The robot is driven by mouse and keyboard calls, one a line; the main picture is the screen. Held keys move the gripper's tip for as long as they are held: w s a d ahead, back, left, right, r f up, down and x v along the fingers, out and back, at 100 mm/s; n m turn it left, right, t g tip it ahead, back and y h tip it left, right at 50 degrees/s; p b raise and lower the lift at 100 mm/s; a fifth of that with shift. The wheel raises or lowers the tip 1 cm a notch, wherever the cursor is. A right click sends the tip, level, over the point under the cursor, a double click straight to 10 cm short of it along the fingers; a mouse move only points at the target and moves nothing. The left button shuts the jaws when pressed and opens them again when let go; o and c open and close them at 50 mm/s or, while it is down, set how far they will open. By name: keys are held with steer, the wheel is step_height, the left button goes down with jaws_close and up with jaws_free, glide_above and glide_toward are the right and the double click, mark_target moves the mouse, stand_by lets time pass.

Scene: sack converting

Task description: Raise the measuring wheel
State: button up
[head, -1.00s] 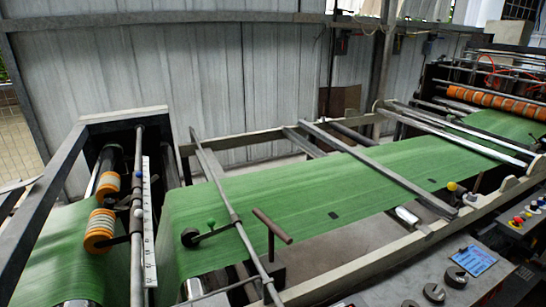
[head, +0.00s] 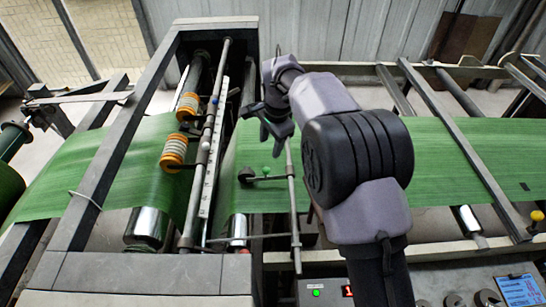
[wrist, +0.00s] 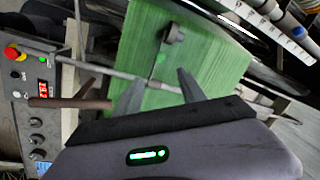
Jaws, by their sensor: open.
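The measuring wheel (head: 246,175) is a small dark wheel on a short arm with a green knob (head: 266,170). The arm joins a grey cross rod (head: 292,190). The wheel appears down against the green web (head: 330,150). In the wrist view the wheel (wrist: 174,33) lies ahead of my gripper, with the green knob (wrist: 160,58) below it. My gripper (head: 270,135) is above and slightly right of the knob in the head view. In the wrist view its fingers (wrist: 158,82) are apart and empty, with the knob beyond the gap.
A brown T-handle (wrist: 70,103) stands left in the wrist view, near a control panel (wrist: 25,80) with a red button. A ruler strip (head: 212,150) and orange-banded rollers (head: 174,151) are left of the wheel. Grey frame beams (head: 105,150) border the web.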

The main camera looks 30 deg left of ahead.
mark_target(266, 169)
steer(key=f, duration=0.5)
steer(key=w+a+f, duration=0.1)
steer(key=f, duration=0.3)
steer(key=a+f+b, duration=0.1)
steer(key=f, duration=0.4)
steer(key=shift+w+a+f, duration=0.25)
steer(key=shift+f, duration=0.1)
jaws_close()
stand_by(0.4)
